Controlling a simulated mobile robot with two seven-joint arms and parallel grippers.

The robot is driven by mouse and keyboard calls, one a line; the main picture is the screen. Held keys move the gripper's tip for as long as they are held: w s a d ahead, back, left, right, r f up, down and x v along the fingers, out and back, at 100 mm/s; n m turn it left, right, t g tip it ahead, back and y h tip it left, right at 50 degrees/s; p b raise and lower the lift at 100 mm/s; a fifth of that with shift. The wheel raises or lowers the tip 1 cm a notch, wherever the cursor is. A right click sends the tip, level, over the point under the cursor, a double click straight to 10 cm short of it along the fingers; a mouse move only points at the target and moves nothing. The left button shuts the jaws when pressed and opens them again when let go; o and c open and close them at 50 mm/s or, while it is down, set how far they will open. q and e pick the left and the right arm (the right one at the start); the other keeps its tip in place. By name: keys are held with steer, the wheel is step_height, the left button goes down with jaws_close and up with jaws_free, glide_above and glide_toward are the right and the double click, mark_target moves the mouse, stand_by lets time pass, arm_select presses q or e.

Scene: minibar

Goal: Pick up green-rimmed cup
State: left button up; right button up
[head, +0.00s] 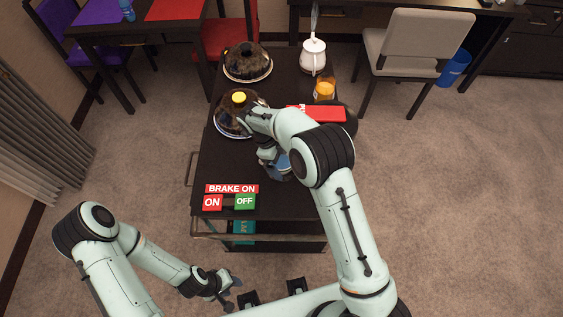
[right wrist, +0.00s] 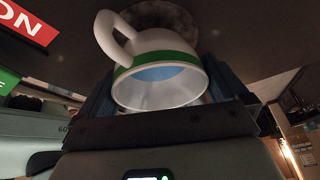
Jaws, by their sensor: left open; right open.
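The green-rimmed cup (right wrist: 155,65) is white with a green band, a pale blue inside and a looped handle at its upper left. It shows in the right wrist view between the two fingers of my right gripper (right wrist: 162,82). The fingers are open on either side of it; whether they touch it I cannot tell. In the head view my right gripper (head: 274,163) is low over the dark cart (head: 225,168), and the cup is hidden by my arm. My left gripper (head: 226,293) is open and empty, low in front of the cart.
On the cart are two dark domed items (head: 246,60) on plates, a white kettle (head: 313,55), an orange jar (head: 324,91), a red item (head: 326,113) and brake signs (head: 231,188). A beige chair (head: 418,45) stands at right. Carpet is clear on both sides.

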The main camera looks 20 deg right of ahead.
steer(key=shift+f, duration=0.2)
steer(key=c, duration=0.8)
steer(key=shift+d+r, duration=0.1)
steer(key=shift+r, duration=0.15)
